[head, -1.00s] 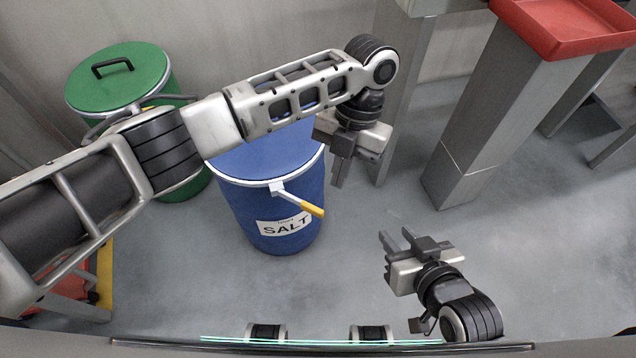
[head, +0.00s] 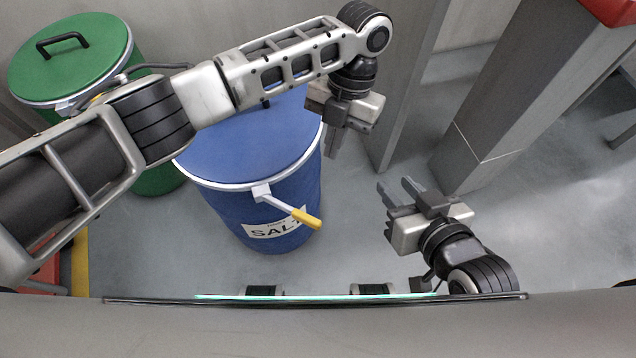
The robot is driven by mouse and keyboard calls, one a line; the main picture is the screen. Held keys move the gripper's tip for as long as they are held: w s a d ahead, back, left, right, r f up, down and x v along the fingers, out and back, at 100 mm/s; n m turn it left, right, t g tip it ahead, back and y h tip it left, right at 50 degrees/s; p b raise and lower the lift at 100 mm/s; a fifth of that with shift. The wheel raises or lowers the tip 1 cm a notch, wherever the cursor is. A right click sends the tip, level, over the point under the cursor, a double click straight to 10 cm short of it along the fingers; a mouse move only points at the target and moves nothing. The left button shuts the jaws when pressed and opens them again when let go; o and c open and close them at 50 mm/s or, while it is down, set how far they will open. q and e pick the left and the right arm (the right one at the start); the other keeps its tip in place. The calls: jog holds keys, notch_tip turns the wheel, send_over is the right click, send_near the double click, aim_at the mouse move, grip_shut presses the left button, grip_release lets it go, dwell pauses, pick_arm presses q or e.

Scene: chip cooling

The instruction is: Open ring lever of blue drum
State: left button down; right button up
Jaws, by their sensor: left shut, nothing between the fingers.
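The blue drum (head: 262,160), with a white label reading SALT, stands upright on the floor at centre left. A pale ring circles its lid. The ring lever (head: 305,217), with a yellow grip, sits at the front of the rim and points down and to the right across the drum's front. My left arm crosses above the lid and hides its back part. My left gripper (head: 333,146) is shut and empty, pointing down beside the drum's right rim, apart from the lever. My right gripper (head: 400,190) is open and empty, lower right of the drum, clear of it.
A green drum (head: 75,62) with a black lid handle stands at the back left, partly behind my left arm. Grey pillars (head: 515,100) stand on the right. A red tray corner (head: 612,10) shows at top right. Bare floor (head: 355,215) lies right of the blue drum.

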aim_at(286, 208)
pick_arm(q)
jog(key=s+a+f+p, duration=0.1)
jog(key=s+a+f, duration=0.2)
jog(key=s+f, duration=0.3)
jog(key=shift+x, duration=1.45)
jog(key=shift+w, duration=0.1)
